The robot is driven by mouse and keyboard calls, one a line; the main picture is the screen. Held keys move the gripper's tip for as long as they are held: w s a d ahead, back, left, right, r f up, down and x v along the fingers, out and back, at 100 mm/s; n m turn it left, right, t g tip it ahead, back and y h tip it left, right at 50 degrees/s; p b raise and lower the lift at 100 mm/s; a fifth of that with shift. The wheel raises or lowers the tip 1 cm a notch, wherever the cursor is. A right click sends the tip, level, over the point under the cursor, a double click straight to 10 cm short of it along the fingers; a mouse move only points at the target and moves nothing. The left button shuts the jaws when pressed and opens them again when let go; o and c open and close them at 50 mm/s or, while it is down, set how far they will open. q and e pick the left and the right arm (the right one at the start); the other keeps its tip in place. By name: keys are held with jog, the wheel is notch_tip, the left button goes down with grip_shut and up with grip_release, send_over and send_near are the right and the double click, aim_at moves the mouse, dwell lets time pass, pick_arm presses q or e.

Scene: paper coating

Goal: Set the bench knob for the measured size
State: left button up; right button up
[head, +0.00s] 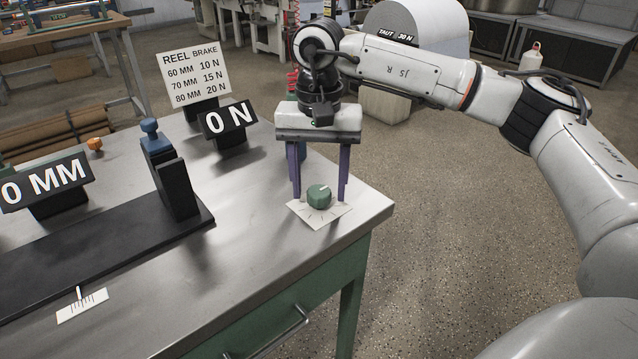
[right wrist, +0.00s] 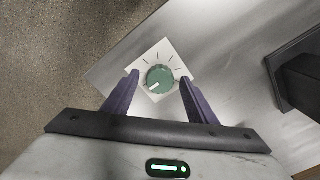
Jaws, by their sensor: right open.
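The green bench knob (head: 319,196) sits on a white dial card (head: 334,216) with tick marks, near the right corner of the bench. It also shows in the right wrist view (right wrist: 161,80), with a white pointer mark on its face. My right gripper (head: 320,196) is open, pointing down, with one purple finger on each side of the knob; I cannot tell whether they touch it. A force display (head: 228,118) reads 0 N. A size display (head: 44,182), cut by the left edge, reads 0 MM in its visible part. My left gripper is not in view.
A sign (head: 194,74) lists reel brake values: 60 MM 10 N, 70 MM 15 N, 80 MM 20 N. A black gauge (head: 176,184) with a blue knob stands left of my right gripper.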

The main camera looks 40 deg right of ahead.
jog(key=c, duration=1.1)
jog(key=shift+o, duration=0.2)
jog(key=shift+r, duration=0.1)
